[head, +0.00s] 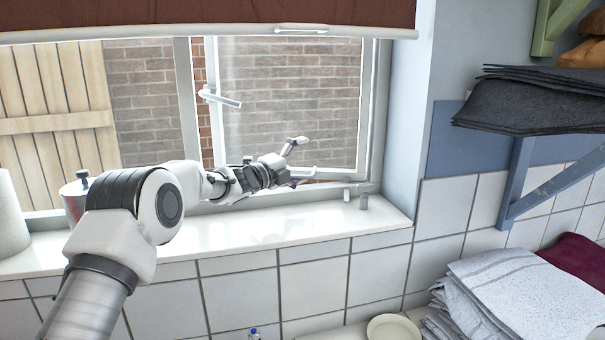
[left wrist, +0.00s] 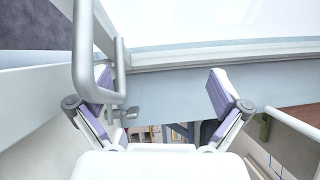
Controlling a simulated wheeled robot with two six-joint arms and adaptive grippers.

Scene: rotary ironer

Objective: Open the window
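The window's glazed right sash (head: 290,100) stands in a white frame, with a brick wall behind it. A strip of brighter brick shows between the middle post and the sash's left edge, so the sash looks ajar. A pale lever handle (head: 220,98) sits on that edge. My left gripper (head: 299,158) is open and empty in front of the sash's lower right part, right of and below the handle. In the left wrist view, its fingers (left wrist: 162,92) are spread, and a bent grey bar (left wrist: 122,70) passes close by the left finger; contact is unclear. My right gripper is out of view.
A blind (head: 200,14) hangs above. A shelf with dark cloths (head: 530,100) and folded linen (head: 530,290) are at right.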

